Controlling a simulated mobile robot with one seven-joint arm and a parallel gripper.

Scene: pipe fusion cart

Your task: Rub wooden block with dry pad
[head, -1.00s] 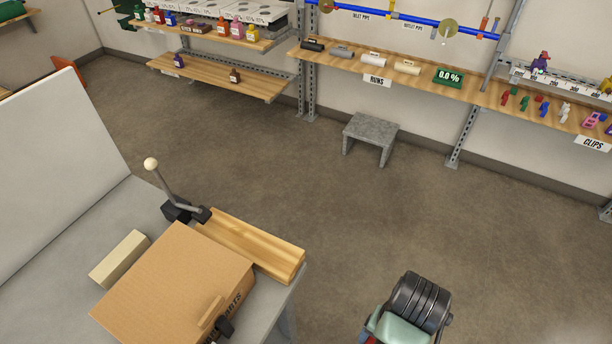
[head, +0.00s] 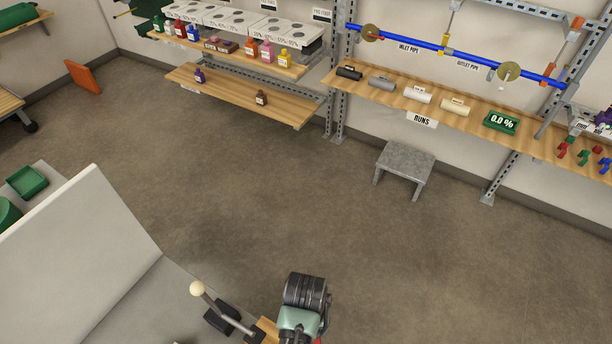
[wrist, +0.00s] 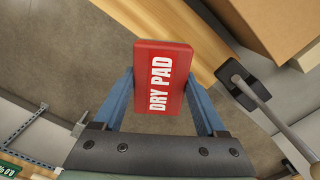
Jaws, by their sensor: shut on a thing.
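My gripper (wrist: 160,86) is shut on the dry pad (wrist: 166,72), a red block with white "DRY PAD" lettering, held between two blue fingers. The wooden block (wrist: 205,42) is a long striped beam beyond the pad in the wrist view. The pad overlaps its edge in that view; I cannot tell if they touch. In the head view only a small end of the wooden block (head: 266,328) shows at the bottom, beside the clamp.
A toggle clamp (head: 222,318) with a white-knobbed lever stands by the wooden block. A cardboard box (wrist: 278,22) is close behind it in the wrist view. A grey stool (head: 405,165) stands near the wall shelf (head: 450,118). The floor between is clear.

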